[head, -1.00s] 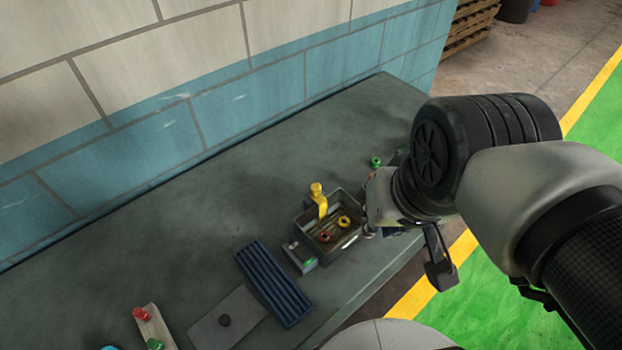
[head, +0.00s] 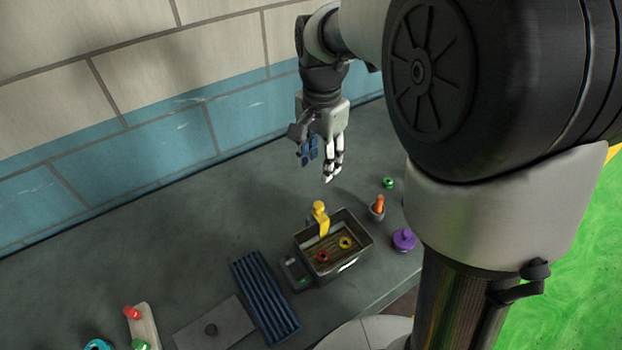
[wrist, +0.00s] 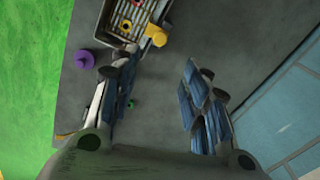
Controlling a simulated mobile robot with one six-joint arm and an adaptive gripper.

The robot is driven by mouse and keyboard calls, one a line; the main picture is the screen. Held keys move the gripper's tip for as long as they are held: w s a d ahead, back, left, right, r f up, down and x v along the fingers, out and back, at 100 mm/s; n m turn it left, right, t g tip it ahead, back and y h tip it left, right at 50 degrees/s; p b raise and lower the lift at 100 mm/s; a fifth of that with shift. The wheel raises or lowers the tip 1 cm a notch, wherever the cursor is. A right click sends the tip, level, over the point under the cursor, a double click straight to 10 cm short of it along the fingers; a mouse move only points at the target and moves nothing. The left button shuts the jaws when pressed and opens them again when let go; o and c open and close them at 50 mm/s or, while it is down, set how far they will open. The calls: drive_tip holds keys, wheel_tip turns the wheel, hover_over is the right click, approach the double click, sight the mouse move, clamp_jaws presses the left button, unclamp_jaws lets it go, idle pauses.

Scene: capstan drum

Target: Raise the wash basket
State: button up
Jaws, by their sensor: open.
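A grey open-topped tank (head: 366,240) stands on the bench, with a slatted basket floor (head: 335,247) inside. A red ring (head: 322,257) and a yellow ring (head: 345,242) lie in it. A yellow handle (head: 320,218) with a rounded top rises at the tank's back-left side. My gripper (head: 322,163) is open and empty, pointing down above the bench behind the tank. In the wrist view, the tank (wrist: 101,22) and yellow handle (wrist: 155,36) are at the top, beyond the open fingers (wrist: 163,75). Whether the handle joins the basket is not clear.
A purple knobbed piece (head: 404,240), an orange-topped piece (head: 378,206) and a green piece (head: 388,183) are right of the tank. A small grey box (head: 295,272), ribbed blue tray (head: 264,298) and grey plate (head: 215,326) are left. The wall (head: 160,150) backs the bench.

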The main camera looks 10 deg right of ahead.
sight(318, 205)
wheel_tip(318, 205, down, 15)
drive_tip(key=b, duration=0.4)
drive_tip(key=shift+c, duration=0.2)
clamp_jaws()
drive_tip(key=shift+r, duration=0.1)
idle(0.4)
